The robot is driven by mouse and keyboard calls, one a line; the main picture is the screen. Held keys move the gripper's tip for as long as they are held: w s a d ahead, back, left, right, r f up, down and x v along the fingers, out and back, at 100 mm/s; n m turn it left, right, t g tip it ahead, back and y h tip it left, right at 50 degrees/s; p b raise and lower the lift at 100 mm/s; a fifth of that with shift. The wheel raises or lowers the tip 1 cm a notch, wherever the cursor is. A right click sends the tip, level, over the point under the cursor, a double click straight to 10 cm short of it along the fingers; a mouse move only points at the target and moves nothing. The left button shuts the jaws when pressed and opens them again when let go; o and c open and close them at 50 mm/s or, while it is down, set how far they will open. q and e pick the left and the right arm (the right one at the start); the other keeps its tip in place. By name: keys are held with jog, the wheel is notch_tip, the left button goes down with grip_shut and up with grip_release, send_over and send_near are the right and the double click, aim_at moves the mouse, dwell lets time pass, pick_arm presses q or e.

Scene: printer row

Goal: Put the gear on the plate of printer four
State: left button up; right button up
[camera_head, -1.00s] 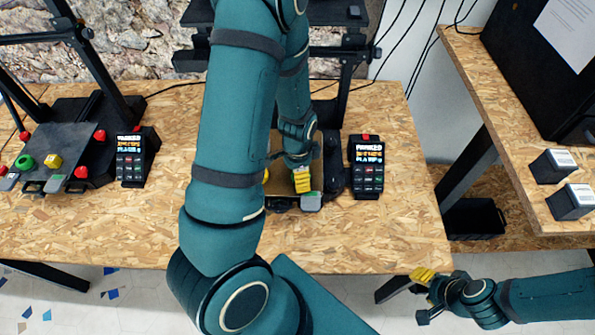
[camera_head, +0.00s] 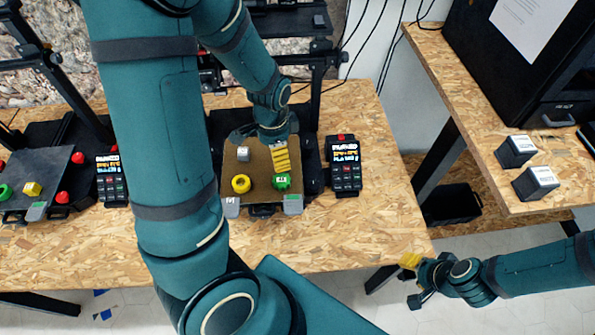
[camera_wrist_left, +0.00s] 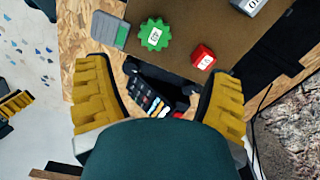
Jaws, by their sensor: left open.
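A green toothed gear (camera_head: 281,181) with a white label lies on the brown plate (camera_head: 262,195) of the middle printer, near its front right. The gear also shows in the left wrist view (camera_wrist_left: 155,35), beyond my fingertips. My left gripper (camera_head: 281,158) is above the plate, just behind the gear in the head view. Its yellow fingers (camera_wrist_left: 160,92) are spread, with nothing held between them. My right gripper (camera_head: 411,280) is off the table's front right, its fingers apart and empty. I cannot read which printer is number four.
A yellow round part (camera_head: 240,183) and a grey cube (camera_head: 243,154) are on the same plate. A red cube (camera_wrist_left: 202,57) shows in the left wrist view. A control panel (camera_head: 344,165) stands right of the plate. Another printer plate (camera_head: 40,170) is at left. The table front is clear.

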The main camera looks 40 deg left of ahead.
pick_arm(q)
jog(key=s+d+f+n+t+h, duration=0.1)
jog(key=d+f+n+h, duration=0.1)
jog(key=d+f+n, duration=0.2)
jog(key=d+f+n+t+h, duration=0.1)
jog(key=d+f+n, duration=0.4)
jog(key=d+f, duration=0.5)
jog(key=d, duration=0.7)
jog(key=shift+s+d+f+h, duration=0.25)
jog(key=shift+s+d+h, duration=0.1)
jog(key=shift+d+h, duration=0.05)
